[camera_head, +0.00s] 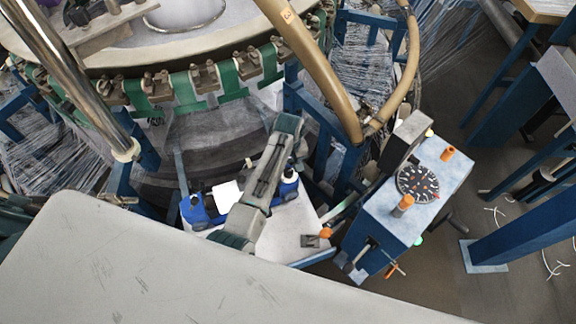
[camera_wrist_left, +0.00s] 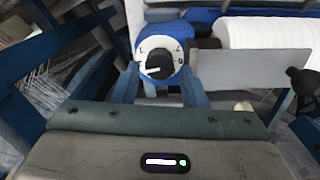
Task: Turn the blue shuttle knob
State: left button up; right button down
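The blue shuttle (camera_head: 200,212) lies below the loom ring in the head view, partly covered by my green-grey arm. In the left wrist view the blue shuttle knob (camera_wrist_left: 160,62) faces the camera. It has a white marked face, a dark centre and a white pointer tilted slightly from level. My left gripper (camera_wrist_left: 159,75) has its two blue-grey fingers apart, one on each side of the knob. I cannot tell whether the fingers touch it. In the head view the fingers are hidden or too small to tell. My right gripper is not in view.
A white spool (camera_wrist_left: 265,35) sits right of the knob. A blue control box (camera_head: 376,220) with a black dial (camera_head: 417,183) and orange knobs stands to the right. The loom ring with green straps (camera_head: 185,92) and a chrome pole (camera_head: 75,72) are close by. A pale surface (camera_head: 150,270) fills the front.

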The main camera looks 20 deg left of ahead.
pick_arm(q)
jog(key=shift+f, duration=0.95)
jog(key=c, duration=0.7)
jog(key=shift+n, duration=0.4)
jog(key=n, duration=0.5)
jog(key=shift+w+n, duration=0.1)
jog(key=shift+n, duration=0.2)
jog(key=n, duration=0.5)
jog(key=shift+n, duration=0.7)
